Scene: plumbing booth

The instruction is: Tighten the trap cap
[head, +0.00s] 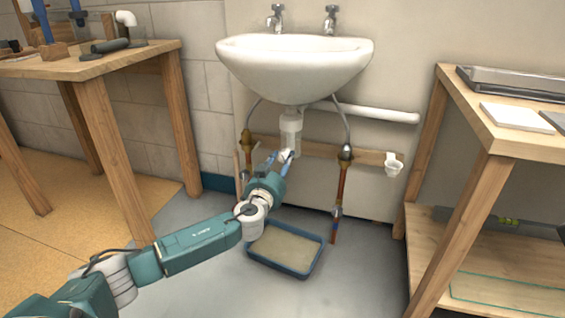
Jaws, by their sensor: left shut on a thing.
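The white bottle trap (291,130) hangs under the sink (295,65). The trap cap (287,155) is at its lower end, partly covered by my fingers. My left gripper (283,159) reaches up from below and is shut on the trap cap, at the bottom of the trap. I cannot tell how far the cap is turned. My right gripper is not in view.
A blue tray (318,257) lies on the floor below the trap. Pipes with valves (343,185) stand on both sides of the trap. A wooden workbench (120,62) is at left, and a wooden shelf table (490,135) at right.

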